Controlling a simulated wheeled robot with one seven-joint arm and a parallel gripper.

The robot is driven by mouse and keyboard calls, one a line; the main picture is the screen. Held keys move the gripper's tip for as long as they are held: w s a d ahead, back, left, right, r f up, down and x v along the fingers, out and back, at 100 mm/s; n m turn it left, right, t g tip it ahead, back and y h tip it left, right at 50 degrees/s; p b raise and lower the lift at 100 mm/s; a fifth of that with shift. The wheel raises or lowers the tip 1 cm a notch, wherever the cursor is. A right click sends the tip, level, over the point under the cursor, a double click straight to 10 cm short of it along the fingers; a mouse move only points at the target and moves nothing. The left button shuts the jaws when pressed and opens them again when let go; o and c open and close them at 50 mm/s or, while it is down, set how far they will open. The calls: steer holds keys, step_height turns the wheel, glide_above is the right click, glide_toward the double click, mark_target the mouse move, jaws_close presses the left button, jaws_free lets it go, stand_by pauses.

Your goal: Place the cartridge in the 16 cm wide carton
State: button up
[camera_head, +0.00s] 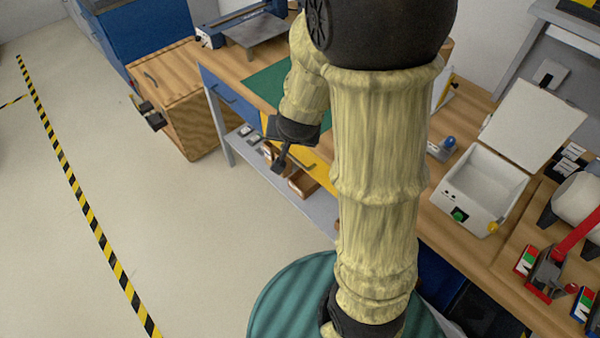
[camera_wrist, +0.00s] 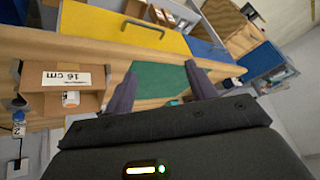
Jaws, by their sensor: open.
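In the wrist view the brown carton (camera_wrist: 90,101) carries a white label that reads 16 cm upside down. A small white cylinder with a reddish band (camera_wrist: 70,99) shows in or just at the carton's opening. It may be the cartridge, but I cannot tell for sure. My gripper (camera_wrist: 161,72) is open, with its two dark fingers apart and nothing seen between them. The carton lies to the left of the fingers. In the head view my gripper (camera_head: 280,158) hangs beside the bench's front edge, pointing down.
A green mat (camera_head: 270,90) lies on the wooden bench. A small open brown box (camera_head: 302,184) stands on the lower shelf (camera_head: 318,212). A white lidded case (camera_head: 483,188) stands open at the right. The floor left of the bench is clear.

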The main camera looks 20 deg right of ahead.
steer(key=s+a+r+n+g+y, duration=0.1)
steer(key=s+n+g, duration=0.3)
steer(key=s, duration=0.8)
steer(key=shift+a+n, duration=0.55)
steer(key=shift+n, duration=0.25)
